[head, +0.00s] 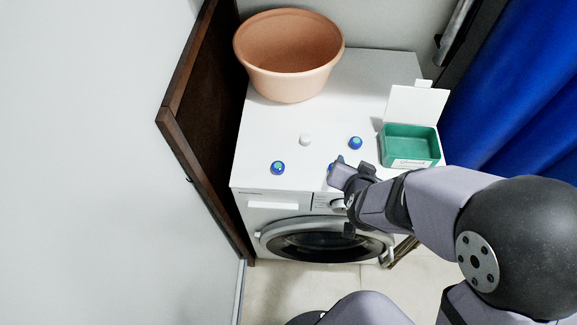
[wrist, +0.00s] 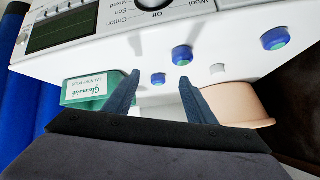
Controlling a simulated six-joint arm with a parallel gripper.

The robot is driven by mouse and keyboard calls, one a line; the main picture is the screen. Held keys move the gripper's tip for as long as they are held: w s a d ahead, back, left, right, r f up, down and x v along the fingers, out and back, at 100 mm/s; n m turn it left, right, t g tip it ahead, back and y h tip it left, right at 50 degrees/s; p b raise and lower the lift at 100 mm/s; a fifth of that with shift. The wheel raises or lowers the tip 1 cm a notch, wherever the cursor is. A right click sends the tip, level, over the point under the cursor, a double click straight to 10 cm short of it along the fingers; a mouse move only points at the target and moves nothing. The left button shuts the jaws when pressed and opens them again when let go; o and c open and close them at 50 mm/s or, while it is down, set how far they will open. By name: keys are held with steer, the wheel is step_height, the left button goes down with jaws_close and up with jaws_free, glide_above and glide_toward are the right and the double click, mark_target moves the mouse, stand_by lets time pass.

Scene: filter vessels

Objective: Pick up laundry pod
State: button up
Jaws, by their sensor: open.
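Several blue-and-green laundry pods sit on the white machine top. One pod (head: 278,168) is at the front left and also shows in the wrist view (wrist: 275,39). Another pod (head: 355,143) is farther back, near the green box; in the wrist view this smaller pod (wrist: 158,79) appears between my fingertips. A third pod (head: 330,168) is mostly hidden by my gripper (head: 340,167) in the head view. In the wrist view this pod (wrist: 182,56) shows just above the right fingertip. My gripper (wrist: 159,77) is open, with nothing between its fingers, above the machine's front edge.
A green box (head: 410,148) with its white lid up stands at the right. A terracotta tub (head: 290,55) stands at the back left. A small white piece (head: 305,140) lies between the pods. A dark wooden panel (head: 205,130) borders the left, a blue curtain (head: 510,95) the right.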

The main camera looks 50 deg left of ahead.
mark_target(277, 172)
steer(key=s+a+y, duration=0.1)
steer(key=s+a, duration=0.2)
steer(key=s+a+n+t+y, duration=0.1)
steer(key=s+a, duration=0.2)
steer(key=s+a+n+t+y, duration=0.1)
steer(key=s+a, duration=0.2)
steer(key=shift+s+f+b, duration=0.15)
steer(key=shift+s+b, duration=0.2)
steer(key=s+f, duration=0.1)
steer(key=s, duration=0.1)
steer(key=s+a+f+n+t+y+b, duration=0.1)
steer(key=s, duration=0.1)
steer(key=s+f+n+t+y+b, duration=0.1)
steer(key=s, duration=0.1)
steer(key=shift+s+a+f, duration=0.15)
steer(key=shift+s+f, duration=0.1)
steer(key=shift+s, duration=0.05)
steer(key=shift+s+y+b, duration=0.3)
steer(key=shift+s, duration=0.2)
steer(key=shift+p+x, duration=0.4)
steer(key=shift+x, duration=0.7)
steer(key=shift+w+a+p, duration=0.15)
steer(key=shift+w+p, duration=0.15)
steer(key=shift+w, duration=0.1)
steer(key=shift+p+x, duration=0.75)
steer(key=shift+x, duration=1.4)
steer(key=shift+w, duration=0.1)
